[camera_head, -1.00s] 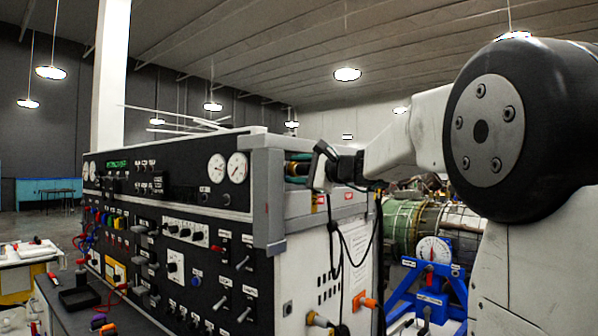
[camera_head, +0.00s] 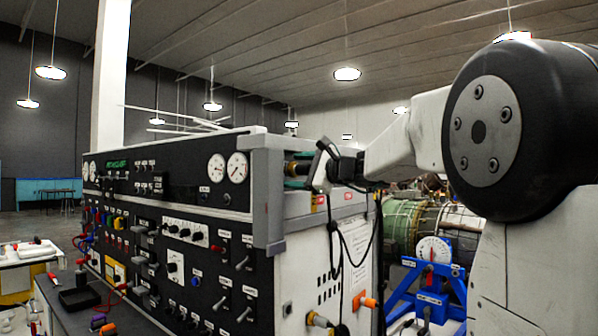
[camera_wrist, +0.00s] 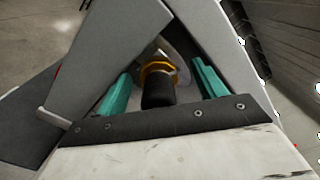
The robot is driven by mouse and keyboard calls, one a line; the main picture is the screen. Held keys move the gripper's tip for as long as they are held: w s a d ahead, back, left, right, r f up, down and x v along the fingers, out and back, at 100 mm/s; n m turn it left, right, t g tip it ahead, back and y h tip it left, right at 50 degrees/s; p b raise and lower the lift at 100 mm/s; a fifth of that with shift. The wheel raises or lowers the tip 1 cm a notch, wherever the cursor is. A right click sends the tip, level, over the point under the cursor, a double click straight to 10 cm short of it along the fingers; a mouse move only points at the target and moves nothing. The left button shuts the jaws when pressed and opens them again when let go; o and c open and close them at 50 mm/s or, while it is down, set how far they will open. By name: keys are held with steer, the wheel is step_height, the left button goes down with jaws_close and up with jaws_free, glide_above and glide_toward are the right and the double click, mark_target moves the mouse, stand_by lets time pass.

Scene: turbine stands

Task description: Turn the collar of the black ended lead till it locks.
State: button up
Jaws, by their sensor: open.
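In the wrist view a black cylindrical end (camera_wrist: 158,92) with a gold ring-shaped collar (camera_wrist: 157,67) sits between the two teal finger pads of my gripper (camera_wrist: 162,86). The pads stand apart, with a gap to the black end on each side. A grey round part lies behind the collar, partly hidden. In the head view my gripper (camera_head: 298,170) is at the upper right end of the console, around a small dark and brass-coloured part (camera_head: 296,169). Whether the collar is locked cannot be told.
The black console (camera_head: 170,230) with gauges and switches fills the left. A black cable (camera_head: 336,245) hangs below my wrist. A blue stand (camera_head: 430,290) with a dial is at right.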

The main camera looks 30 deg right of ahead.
steer(key=shift+o, duration=0.8)
steer(key=shift+f, duration=0.1)
steer(key=shift+v, duration=2.5)
